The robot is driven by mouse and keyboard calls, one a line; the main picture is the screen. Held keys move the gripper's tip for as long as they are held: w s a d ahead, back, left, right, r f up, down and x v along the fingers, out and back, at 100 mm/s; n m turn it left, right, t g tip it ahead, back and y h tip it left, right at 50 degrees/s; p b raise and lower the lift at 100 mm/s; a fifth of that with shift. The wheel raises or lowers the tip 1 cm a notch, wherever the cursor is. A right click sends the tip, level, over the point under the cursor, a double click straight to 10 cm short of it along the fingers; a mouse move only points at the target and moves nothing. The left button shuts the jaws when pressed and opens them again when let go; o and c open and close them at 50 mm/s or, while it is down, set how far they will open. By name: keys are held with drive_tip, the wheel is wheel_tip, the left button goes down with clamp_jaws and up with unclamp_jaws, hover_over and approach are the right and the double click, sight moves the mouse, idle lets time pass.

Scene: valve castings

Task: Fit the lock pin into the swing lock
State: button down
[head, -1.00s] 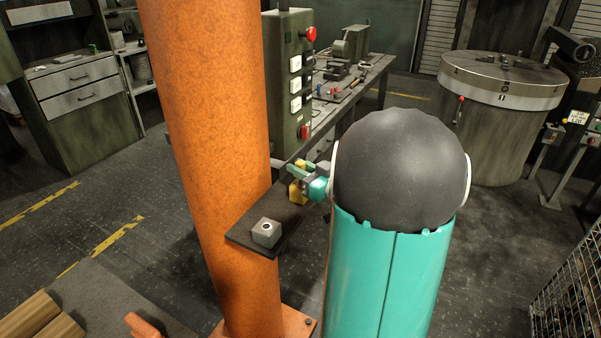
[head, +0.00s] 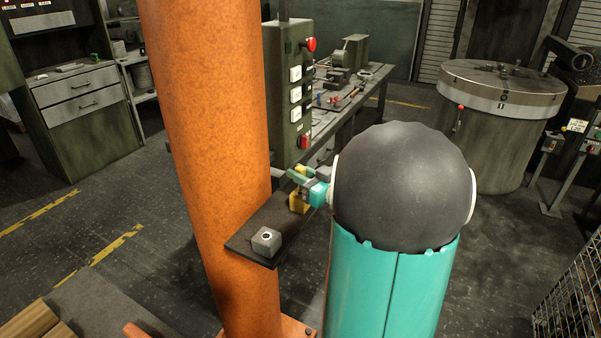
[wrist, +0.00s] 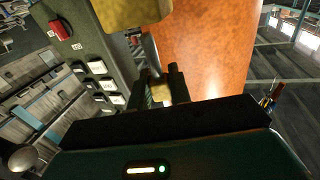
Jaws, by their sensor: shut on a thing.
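My gripper (head: 298,178) is at the far end of a dark shelf, beside the orange column. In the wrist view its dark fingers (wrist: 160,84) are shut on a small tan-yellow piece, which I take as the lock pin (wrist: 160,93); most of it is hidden. A yellow part (head: 298,203) sits just below my gripper in the head view, and a yellow block also shows at the top edge of the wrist view (wrist: 130,12). I cannot tell whether it touches the pin. I cannot tell which part is the swing lock.
The orange column (head: 210,150) rises left of the shelf (head: 254,222). A green control box (head: 290,90) with buttons stands behind, close to my gripper. A workbench (head: 365,95) lies beyond it. A wire cage (head: 570,295) is at the lower right. Open floor lies on the left.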

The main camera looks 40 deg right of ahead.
sight(300, 191)
drive_tip(key=shift+f, duration=0.7)
drive_tip(key=shift+f, duration=0.25)
drive_tip(key=shift+f, duration=1.6)
drive_tip(key=c, duration=1.2)
unclamp_jaws()
drive_tip(key=s+d, duration=0.1)
drive_tip(key=s, duration=1.2)
drive_tip(key=shift+s, duration=0.4)
